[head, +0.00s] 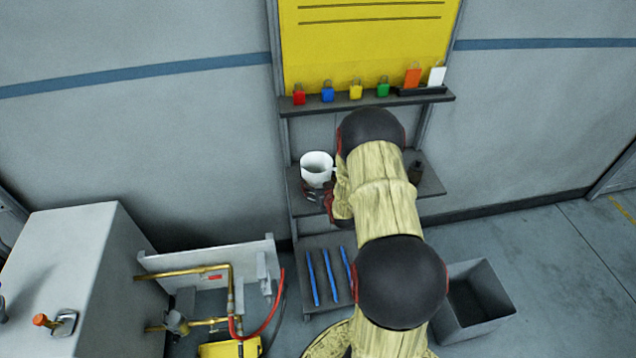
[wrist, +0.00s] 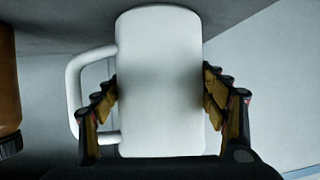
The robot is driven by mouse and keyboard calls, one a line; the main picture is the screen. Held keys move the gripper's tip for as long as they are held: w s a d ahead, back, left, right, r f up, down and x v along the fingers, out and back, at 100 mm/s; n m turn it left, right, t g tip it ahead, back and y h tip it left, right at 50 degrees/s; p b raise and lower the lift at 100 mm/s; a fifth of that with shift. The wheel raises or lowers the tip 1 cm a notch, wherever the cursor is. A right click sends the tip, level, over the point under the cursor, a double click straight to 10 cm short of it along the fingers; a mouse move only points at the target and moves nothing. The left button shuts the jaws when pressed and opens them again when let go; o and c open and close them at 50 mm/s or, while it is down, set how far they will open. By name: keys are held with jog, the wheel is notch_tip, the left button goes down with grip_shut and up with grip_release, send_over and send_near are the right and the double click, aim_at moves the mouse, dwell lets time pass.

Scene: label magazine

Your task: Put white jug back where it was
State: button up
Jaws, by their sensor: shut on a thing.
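The white jug (head: 317,168) is at the left part of the middle shelf (head: 432,184) in the head view. My gripper (head: 322,195) is at its near side, partly hidden by my arm. In the wrist view the white jug (wrist: 160,85) fills the middle, with its handle on the left. The fingers of my gripper (wrist: 160,100) press on both sides of its body, the left finger passing by the handle. The jug looks upright. Whether its base touches the shelf cannot be told.
A dark bottle (head: 416,170) stands at the right of the same shelf. An upper ledge (head: 350,105) holds several coloured padlocks and tags. Blue rods (head: 328,276) lie on the lower shelf. A grey bin (head: 475,300) stands at right. A brown object (wrist: 8,85) shows at the left in the wrist view.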

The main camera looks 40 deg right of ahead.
jog(key=shift+r, duration=0.2)
jog(key=shift+f, duration=0.1)
jog(key=shift+f, duration=0.15)
jog(key=o, duration=1.8)
